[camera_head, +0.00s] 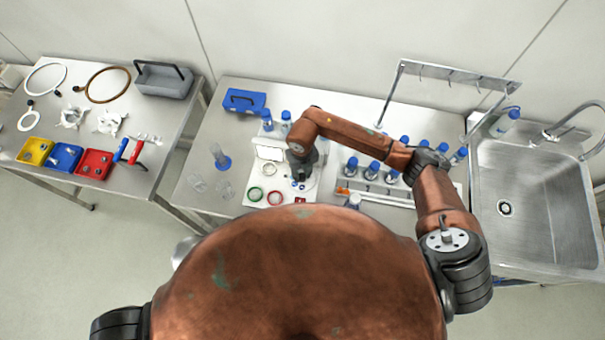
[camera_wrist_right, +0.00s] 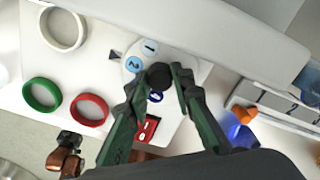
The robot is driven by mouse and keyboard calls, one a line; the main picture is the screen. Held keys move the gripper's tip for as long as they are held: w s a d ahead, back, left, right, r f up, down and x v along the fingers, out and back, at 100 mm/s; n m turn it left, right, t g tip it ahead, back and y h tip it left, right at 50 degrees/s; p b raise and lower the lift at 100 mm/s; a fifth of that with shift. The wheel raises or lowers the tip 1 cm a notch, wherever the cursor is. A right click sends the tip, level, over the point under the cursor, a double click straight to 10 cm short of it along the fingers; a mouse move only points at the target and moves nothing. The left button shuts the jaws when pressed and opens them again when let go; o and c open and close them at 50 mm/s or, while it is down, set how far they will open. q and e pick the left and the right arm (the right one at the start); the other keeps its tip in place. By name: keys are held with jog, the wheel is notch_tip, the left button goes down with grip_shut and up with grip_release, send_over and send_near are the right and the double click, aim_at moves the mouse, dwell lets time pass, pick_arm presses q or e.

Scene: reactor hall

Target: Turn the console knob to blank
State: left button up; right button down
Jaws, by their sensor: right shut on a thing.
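The white console (camera_head: 256,180) stands on the middle bench, below my right arm. In the right wrist view its pale round dial plate carries a black knob (camera_wrist_right: 160,75). The gripper hides the knob in the head view. My left gripper is not in view.
White, green (camera_wrist_right: 41,94) and red (camera_wrist_right: 89,109) rings lie beside the dial. A red label (camera_wrist_right: 147,130) is close to the fingers. Blue-capped bottles (camera_head: 372,170) stand in a rack on the right. Glassware (camera_head: 220,158) stands on the left. A sink (camera_head: 535,200) is far right.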

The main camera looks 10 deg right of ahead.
jog(key=shift+f+n+b, duration=0.15)
jog(key=shift+n+b, duration=0.25)
jog(key=shift+b, duration=0.05)
jog(key=n+b, duration=0.2)
jog(key=b, duration=0.1)
jog(key=n+b, duration=0.3)
jog(key=b, duration=0.1)
jog(key=n+b, duration=0.3)
jog(key=shift+f, duration=0.25)
jog(key=n+b, duration=0.8)
jog(key=b, duration=0.1)
jog(key=shift+s, duration=0.1)
jog(key=shift+r+n+b, duration=0.2)
jog(key=shift+n+b, duration=1.25)
jog(key=shift+n, duration=0.15)
jog(key=c, duration=1.7)
grip_release()
jog(key=shift+r, duration=0.15)
